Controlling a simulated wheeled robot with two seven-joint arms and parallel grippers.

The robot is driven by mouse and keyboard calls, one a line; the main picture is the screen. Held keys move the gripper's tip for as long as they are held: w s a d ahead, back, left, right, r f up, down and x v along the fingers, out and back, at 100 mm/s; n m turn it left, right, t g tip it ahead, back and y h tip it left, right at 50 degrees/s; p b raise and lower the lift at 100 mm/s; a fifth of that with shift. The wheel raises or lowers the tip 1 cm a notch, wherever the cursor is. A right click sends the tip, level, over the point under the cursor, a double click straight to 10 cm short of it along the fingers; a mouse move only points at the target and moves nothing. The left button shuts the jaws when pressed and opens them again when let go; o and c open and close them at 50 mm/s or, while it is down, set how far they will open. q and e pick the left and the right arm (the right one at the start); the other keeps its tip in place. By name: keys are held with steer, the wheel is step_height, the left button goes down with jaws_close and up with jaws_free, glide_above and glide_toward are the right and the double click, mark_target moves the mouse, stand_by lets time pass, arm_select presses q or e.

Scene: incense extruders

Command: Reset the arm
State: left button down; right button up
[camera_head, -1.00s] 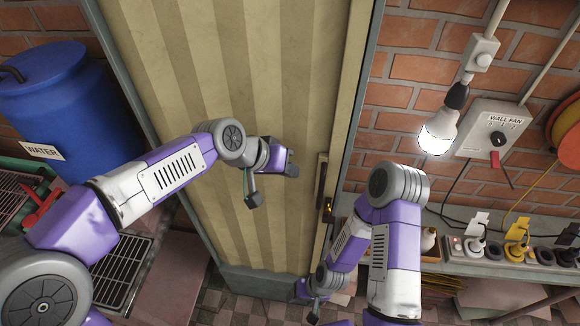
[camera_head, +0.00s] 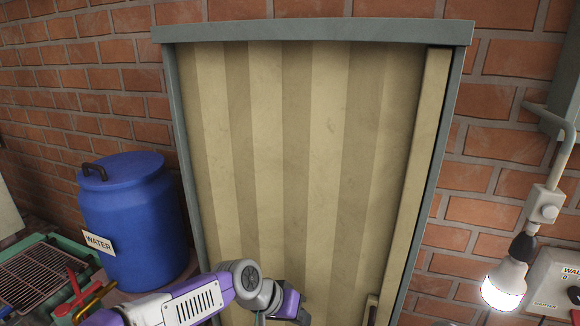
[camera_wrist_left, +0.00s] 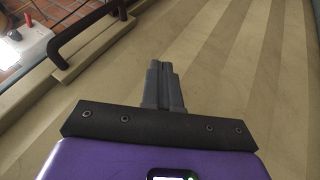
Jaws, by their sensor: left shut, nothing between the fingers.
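My left arm comes in at the bottom of the head view, and its gripper (camera_head: 290,308) is in front of the striped tan door (camera_head: 300,150). In the left wrist view the left gripper's fingers (camera_wrist_left: 163,85) are pressed together with nothing between them. The door's striped face (camera_wrist_left: 240,70) lies beyond them. The dark door handle (camera_wrist_left: 85,28) is at the upper left of the wrist view, apart from the fingers. My right gripper is out of view.
A blue water barrel (camera_head: 135,220) stands left of the door beside a green-framed grate (camera_head: 45,275). A lit bulb (camera_head: 503,285) and a wall fan switch box (camera_head: 556,285) are on the brick wall at the right. The grey door frame (camera_head: 320,32) borders the door.

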arm_select(q)
steer(key=s+a+f+n+y+b, duration=0.1)
steer(key=a+f+n+b, duration=0.15)
steer(key=f, duration=1.15)
steer(key=s+a+f+n+y+b, duration=0.1)
steer(key=a+f, duration=0.3)
steer(key=f, duration=0.9)
steer(key=s+a+f+n+g+b, duration=0.1)
steer(key=s+a+f, duration=0.2)
steer(key=s+f, duration=0.5)
steer(key=s+a+f+n+g+b, duration=0.1)
steer(key=s+a+f+n+b, duration=0.1)
steer(key=s+f, duration=0.6)
step_height(320, 180, down, 4)
steer(key=shift+s+a+y, duration=0.3)
steer(key=shift+a+y, duration=0.1)
